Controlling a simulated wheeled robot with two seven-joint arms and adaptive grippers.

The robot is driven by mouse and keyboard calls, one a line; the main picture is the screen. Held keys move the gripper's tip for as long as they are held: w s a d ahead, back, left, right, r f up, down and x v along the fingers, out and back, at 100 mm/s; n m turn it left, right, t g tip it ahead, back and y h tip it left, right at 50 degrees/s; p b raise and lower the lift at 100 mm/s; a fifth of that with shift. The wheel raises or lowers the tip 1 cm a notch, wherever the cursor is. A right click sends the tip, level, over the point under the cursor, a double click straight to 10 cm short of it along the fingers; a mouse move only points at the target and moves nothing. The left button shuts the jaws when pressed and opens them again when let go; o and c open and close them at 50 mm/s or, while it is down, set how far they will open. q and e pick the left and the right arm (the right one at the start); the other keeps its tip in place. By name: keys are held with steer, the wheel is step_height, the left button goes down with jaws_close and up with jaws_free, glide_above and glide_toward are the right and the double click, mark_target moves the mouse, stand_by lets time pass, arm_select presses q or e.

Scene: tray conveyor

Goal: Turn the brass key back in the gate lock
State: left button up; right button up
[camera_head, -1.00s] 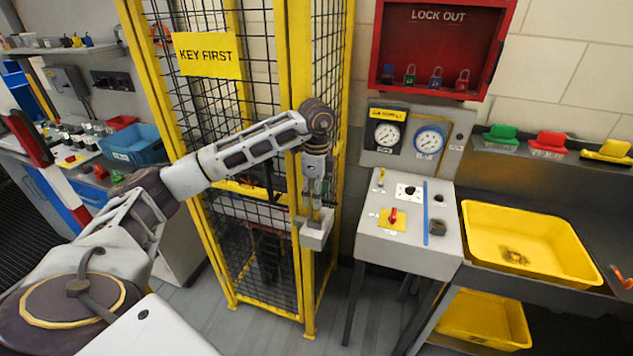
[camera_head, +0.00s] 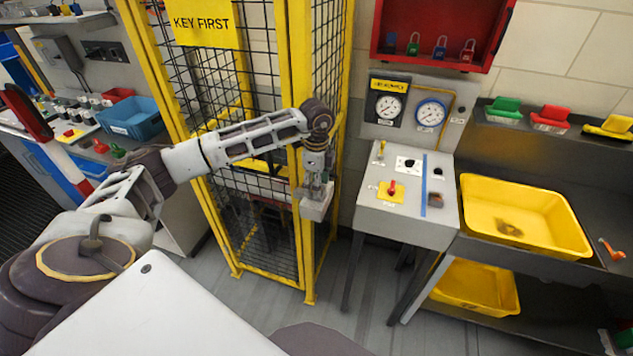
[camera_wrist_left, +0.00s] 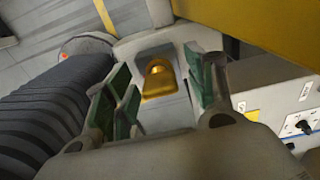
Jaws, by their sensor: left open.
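The gate lock is a pale grey box (camera_head: 316,208) on the yellow post of the mesh gate. My left gripper (camera_head: 316,190) points down just above it, and its fingers hide the key in the head view. In the left wrist view the brass key (camera_wrist_left: 158,79) shows its gold head over the lock's grey top (camera_wrist_left: 160,48). My left gripper (camera_wrist_left: 158,95) is open there, with a green-padded finger on either side of the key. A gap shows between the key and each pad. My right gripper is in neither view.
The caged gate (camera_head: 240,190) with a "KEY FIRST" sign (camera_head: 200,22) stands behind my left arm. A control stand (camera_head: 400,215) with a red switch (camera_head: 391,188) and gauges is close on the right. Yellow bins (camera_head: 525,212) stand further right.

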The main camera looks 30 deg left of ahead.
arm_select(q)
jaws_close()
steer(key=shift+n, duration=0.4)
steer(key=shift+n, duration=1.2)
